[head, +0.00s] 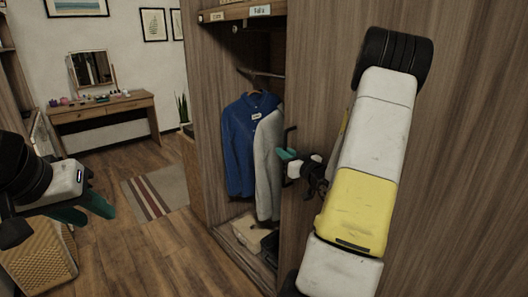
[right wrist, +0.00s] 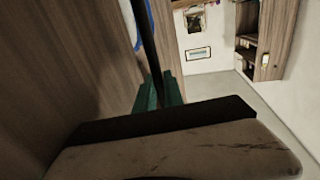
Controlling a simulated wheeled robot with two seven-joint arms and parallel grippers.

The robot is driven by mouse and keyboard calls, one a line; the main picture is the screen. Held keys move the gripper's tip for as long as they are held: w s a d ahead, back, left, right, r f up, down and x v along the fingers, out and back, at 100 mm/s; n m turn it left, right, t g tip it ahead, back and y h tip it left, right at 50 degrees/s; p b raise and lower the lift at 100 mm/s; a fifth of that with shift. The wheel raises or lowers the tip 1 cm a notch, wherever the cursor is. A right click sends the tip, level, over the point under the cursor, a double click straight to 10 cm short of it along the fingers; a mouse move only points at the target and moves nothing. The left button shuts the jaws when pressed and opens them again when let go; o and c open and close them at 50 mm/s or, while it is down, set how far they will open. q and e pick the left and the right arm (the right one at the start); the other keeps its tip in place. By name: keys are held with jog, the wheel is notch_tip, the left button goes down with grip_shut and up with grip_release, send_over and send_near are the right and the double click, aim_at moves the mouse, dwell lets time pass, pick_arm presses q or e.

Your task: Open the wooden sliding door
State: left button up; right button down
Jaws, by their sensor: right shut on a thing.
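The wooden sliding door (head: 315,80) is a tall brown wood-grain panel on the right of the head view. It stands beside an open wardrobe section. My right gripper (head: 288,160) is at the door's left edge, partly hidden by its own wrist.
A blue shirt (head: 240,140) and a grey shirt (head: 268,160) hang in the open section, with a box (head: 248,232) below. A wicker basket (head: 40,262) stands at lower left. A dressing table (head: 100,108) and striped rug (head: 155,190) lie beyond. Wooden floor is clear between.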

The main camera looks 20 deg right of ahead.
jog(key=c, duration=1.5)
grip_release()
jog(key=shift+o, duration=0.2)
jog(key=s+d, duration=0.1)
jog(key=s, duration=0.6)
jog(key=shift+s, duration=0.35)
jog(key=shift+d, duration=0.1)
